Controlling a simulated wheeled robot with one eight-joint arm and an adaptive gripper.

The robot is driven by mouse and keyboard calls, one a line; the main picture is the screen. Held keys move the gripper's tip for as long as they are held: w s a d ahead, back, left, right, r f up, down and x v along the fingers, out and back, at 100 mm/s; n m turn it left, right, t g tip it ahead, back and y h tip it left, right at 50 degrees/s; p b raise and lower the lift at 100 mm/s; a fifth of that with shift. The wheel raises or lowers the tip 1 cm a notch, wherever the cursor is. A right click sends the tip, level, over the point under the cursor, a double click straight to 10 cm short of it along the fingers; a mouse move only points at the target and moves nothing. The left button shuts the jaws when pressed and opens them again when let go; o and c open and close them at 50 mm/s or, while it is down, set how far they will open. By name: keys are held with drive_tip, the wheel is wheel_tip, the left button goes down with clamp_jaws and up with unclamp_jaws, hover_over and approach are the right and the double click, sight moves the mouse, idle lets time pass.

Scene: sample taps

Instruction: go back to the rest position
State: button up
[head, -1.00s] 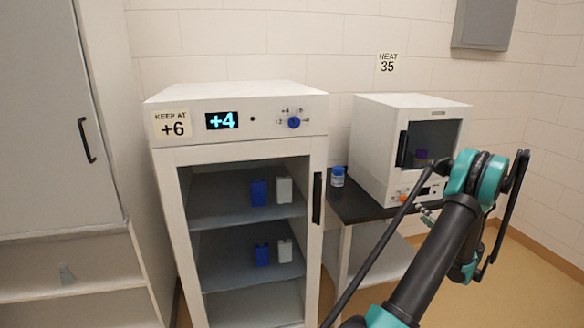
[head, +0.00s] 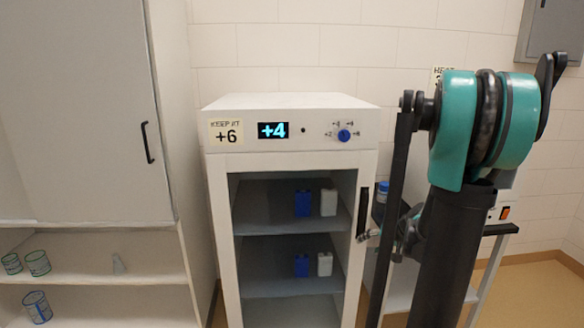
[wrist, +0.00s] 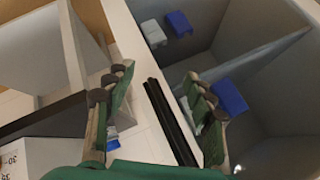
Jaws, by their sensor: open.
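My gripper (wrist: 158,75) is open in the wrist view, its two green-backed fingers spread wide with no object held. The dark handle bar (wrist: 170,120) of the fridge shows between and below the fingers; how far off it is I cannot tell. In the head view the gripper (head: 388,236) is small and partly hidden behind my arm, just right of the fridge's handle (head: 363,213). The white fridge (head: 290,110) has a glass-fronted or open front, display "+4", a "KEEP AT +6" label (head: 226,132) and a blue dial (head: 344,135).
Blue and white boxes (head: 303,204) stand on the fridge's shelves. A blue-lidded jar (head: 383,190) and the bench behind are mostly covered by my arm. A tall cabinet (head: 90,120) is at left, with beakers (head: 38,262) on its lower shelves.

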drive_tip(key=s+a+f+n+g+h, duration=0.1)
drive_tip(key=s+a, duration=0.3)
drive_tip(key=s, duration=0.7)
drive_tip(key=s+a+f+n+g+h, duration=0.2)
drive_tip(key=s+a+f+h, duration=0.1)
drive_tip(key=s, duration=0.8)
drive_tip(key=shift+s+a+f+n, duration=0.15)
drive_tip(key=shift+a+f+n, duration=0.1)
drive_tip(key=shift+a+n, duration=0.15)
drive_tip(key=shift+c, duration=0.3)
